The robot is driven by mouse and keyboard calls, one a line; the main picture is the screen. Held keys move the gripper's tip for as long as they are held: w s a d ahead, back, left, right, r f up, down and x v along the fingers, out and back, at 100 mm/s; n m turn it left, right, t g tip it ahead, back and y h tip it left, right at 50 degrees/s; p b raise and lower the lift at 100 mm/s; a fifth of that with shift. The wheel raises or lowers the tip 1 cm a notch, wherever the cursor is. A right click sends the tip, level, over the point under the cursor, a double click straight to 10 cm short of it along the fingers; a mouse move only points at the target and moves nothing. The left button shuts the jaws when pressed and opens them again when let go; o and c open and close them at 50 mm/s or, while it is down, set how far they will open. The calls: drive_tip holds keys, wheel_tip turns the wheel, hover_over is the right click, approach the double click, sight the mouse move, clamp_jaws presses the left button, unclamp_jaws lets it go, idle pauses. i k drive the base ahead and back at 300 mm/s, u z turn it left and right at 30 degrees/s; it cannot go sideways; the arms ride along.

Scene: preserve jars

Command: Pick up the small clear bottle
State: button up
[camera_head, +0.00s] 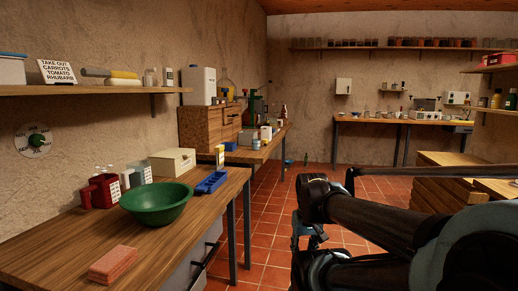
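Small clear bottles or jars (150,77) stand on the left wall shelf; I cannot tell which small clear bottle is the one named. Some small clear vessels (109,170) also seem to stand behind the red containers on the near table. My arm (375,220) reaches in from the lower right, with dark jointed parts at its left end. My gripper (309,236) seems to be among these parts, over the floor and right of the near table. Its fingers are not clear, and nothing visible is held in it.
The near wooden table (60,245) bears a green bowl (157,203), a pink sponge-like block (114,264), a blue tray (211,182) and a cream box (172,162). Another table (262,152) stands behind it. Wooden drawers (450,190) stand right. Tiled floor between is clear.

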sight(256, 138)
drive_tip(key=z, duration=1.95)
drive_tip(key=i, duration=0.95)
drive_tip(key=u, duration=2.1)
drive_tip(key=i, duration=1)
drive_tip(key=z, duration=0.05)
